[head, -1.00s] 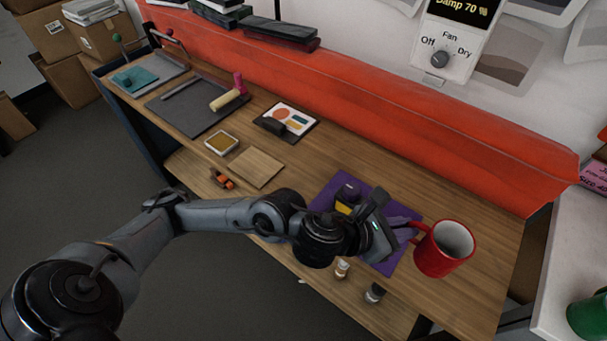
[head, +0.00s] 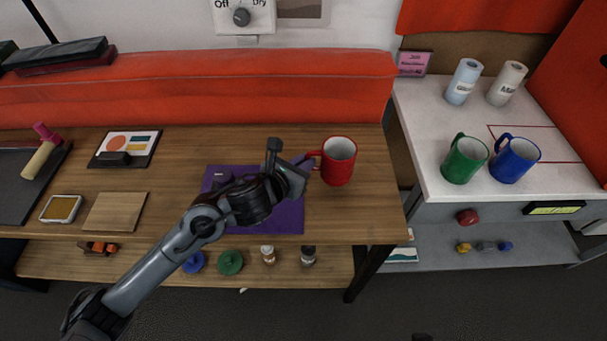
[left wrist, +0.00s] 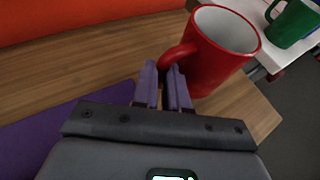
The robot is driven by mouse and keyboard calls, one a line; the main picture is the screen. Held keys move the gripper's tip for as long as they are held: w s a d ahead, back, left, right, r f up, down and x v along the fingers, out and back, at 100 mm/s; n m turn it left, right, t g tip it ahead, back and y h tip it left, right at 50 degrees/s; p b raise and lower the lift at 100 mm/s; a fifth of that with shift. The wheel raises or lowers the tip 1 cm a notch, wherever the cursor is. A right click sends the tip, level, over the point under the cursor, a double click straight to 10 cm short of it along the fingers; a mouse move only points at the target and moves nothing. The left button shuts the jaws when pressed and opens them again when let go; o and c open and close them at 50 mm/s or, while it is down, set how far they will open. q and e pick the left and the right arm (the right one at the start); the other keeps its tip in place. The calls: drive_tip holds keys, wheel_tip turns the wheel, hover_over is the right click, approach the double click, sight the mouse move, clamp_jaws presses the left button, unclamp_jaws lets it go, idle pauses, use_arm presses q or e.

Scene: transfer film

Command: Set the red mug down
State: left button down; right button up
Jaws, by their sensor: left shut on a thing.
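The red mug (head: 339,161) is upright at the right end of the wooden workbench (head: 371,207) in the head view, with its handle to the left. I cannot tell whether its base touches the wood. My left gripper (head: 308,164) is shut on the mug's handle. In the left wrist view the purple fingers (left wrist: 163,88) close around the handle, and the mug (left wrist: 213,52) stands just beyond them. My right gripper is not in view.
A purple mat (head: 285,219) lies under my left arm. A white counter (head: 432,174) stands to the right across a gap, with a green mug (head: 464,160), a blue mug (head: 514,159) and two rolls. An orange-red padded strip (head: 200,88) runs along the bench's back.

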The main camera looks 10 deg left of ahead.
use_arm(q)
drive_tip(key=shift+f+b, duration=0.75)
drive_tip(key=shift+f, duration=1.25)
drive_tip(key=shift+w, duration=0.1)
drive_tip(key=shift+f, duration=0.1)
drive_tip(key=c, duration=1.2)
unclamp_jaws()
drive_tip(key=shift+o, duration=0.2)
